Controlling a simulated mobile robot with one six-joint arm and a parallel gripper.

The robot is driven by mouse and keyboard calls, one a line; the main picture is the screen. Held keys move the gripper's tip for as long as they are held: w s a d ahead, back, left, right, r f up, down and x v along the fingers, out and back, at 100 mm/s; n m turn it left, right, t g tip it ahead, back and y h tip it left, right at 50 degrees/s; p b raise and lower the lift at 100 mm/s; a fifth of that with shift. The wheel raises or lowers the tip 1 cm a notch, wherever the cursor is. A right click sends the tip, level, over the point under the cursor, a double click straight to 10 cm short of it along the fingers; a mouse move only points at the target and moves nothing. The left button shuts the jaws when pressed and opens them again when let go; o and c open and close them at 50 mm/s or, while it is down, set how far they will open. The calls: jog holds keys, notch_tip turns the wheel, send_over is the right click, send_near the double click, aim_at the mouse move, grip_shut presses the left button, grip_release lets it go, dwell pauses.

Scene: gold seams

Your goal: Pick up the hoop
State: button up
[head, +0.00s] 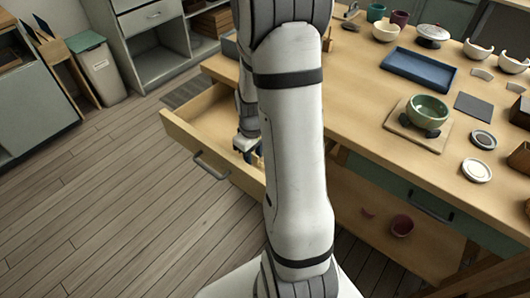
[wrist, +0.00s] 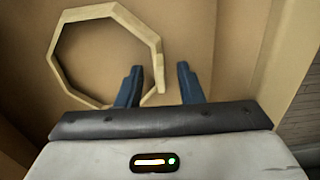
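The hoop (wrist: 65,38), a pale wooden many-sided ring, lies in an open drawer in the wrist view. My gripper (wrist: 159,70) is open, with its two dark blue fingers pointing into the drawer. The hoop's right side shows between the fingers, and the left finger overlaps the ring's lower right part. I cannot tell how far the fingertips are above the drawer floor. In the head view my gripper (head: 248,152) is over the open drawer (head: 190,140), partly hidden by my arm. The hoop is not clearly visible there.
The drawer's walls surround my gripper; its right wall (wrist: 283,50) shows close by in the wrist view. The workbench (head: 370,110) carries a blue tray (head: 419,72), a green bowl (head: 427,110) and several small dishes. Open floor lies left of the drawer.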

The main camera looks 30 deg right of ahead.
jog(key=shift+f, duration=0.15)
grip_shut()
dwell(0.4)
